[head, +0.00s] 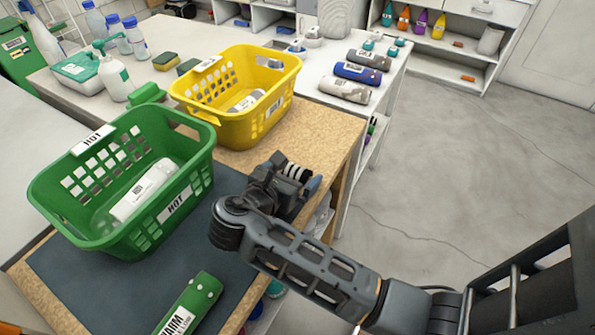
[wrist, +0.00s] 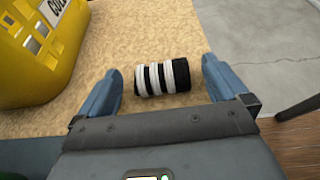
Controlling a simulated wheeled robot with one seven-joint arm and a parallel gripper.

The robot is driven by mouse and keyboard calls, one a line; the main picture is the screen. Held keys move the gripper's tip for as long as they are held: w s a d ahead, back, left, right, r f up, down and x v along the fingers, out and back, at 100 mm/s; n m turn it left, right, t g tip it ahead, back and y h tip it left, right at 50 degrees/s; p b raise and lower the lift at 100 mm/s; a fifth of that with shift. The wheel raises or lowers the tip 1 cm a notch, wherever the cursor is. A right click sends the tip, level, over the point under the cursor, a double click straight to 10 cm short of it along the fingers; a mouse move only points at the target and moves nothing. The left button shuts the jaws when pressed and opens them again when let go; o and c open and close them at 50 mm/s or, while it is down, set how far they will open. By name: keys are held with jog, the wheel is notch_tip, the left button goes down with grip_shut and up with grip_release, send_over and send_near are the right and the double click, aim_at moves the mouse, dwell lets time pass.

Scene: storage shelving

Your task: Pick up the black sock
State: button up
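The black sock (wrist: 162,77) is a short roll with black and white bands. It lies on the tan tabletop near its right edge. In the head view it (head: 296,172) shows just beyond my gripper, partly hidden by it. My gripper (wrist: 163,82) is open, with one blue finger on each side of the sock. In the wrist view there is a gap between the sock and each finger. In the head view my gripper (head: 293,185) is over the table's right side.
A yellow basket (head: 268,76) stands just beyond and left of the sock. A green basket (head: 190,152) stands at left on a dark mat (head: 85,285), with a green item (head: 190,305) in front. Several rolled items lie on the white counter behind. The floor (head: 470,170) at right is clear.

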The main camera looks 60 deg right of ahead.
jog(key=c, duration=1)
jog(key=shift+c, duration=0.2)
